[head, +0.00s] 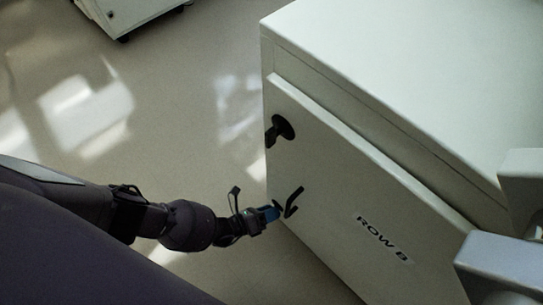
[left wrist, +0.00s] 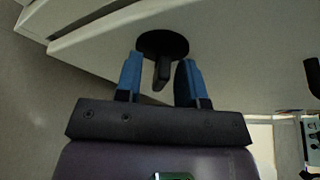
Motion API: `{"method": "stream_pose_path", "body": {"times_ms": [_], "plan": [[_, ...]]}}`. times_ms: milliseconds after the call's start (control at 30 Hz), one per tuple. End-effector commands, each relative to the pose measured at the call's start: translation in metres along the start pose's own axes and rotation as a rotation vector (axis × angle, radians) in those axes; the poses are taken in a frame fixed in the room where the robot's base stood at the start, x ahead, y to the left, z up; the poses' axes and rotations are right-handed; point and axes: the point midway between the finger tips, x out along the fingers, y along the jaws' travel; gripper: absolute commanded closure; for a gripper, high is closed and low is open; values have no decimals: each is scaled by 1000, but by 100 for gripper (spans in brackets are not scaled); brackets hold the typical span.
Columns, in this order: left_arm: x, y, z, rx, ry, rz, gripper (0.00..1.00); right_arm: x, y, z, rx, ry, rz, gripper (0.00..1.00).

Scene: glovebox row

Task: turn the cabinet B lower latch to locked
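The cabinet labelled ROW B (head: 340,190) stands at the right in the head view. Its upper black latch (head: 281,128) is in plain view near the door's edge. A bent black handle (head: 293,201) is lower on the door. My left gripper (head: 272,212) is beside this handle, at the door's edge. In the left wrist view, a latch with a round black base and short lever (left wrist: 162,72) lies between the blue fingers of my left gripper (left wrist: 160,75). They are open, with gaps beside the lever. In the head view this latch is mostly hidden behind my gripper. My right gripper is out of view.
The cabinet's flat white top (head: 410,70) fills the upper right. Open floor (head: 170,110) with light patches lies left of the cabinet. Another white unit (head: 130,12) stands at the top left. A black bar (left wrist: 313,77) is at the right edge of the left wrist view.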

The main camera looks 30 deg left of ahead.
Motion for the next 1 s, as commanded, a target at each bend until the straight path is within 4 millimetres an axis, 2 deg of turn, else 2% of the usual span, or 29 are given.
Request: {"method": "stream_pose_path", "body": {"times_ms": [133, 367, 667, 1000], "plan": [[0, 0, 0, 0, 0, 0, 65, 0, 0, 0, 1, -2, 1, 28], [0, 0, 0, 0, 0, 0, 100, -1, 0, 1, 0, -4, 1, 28], [0, 0, 0, 30, -1, 14, 100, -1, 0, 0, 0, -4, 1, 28], [0, -1, 0, 191, -1, 80, 100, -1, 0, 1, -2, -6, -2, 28]]}}
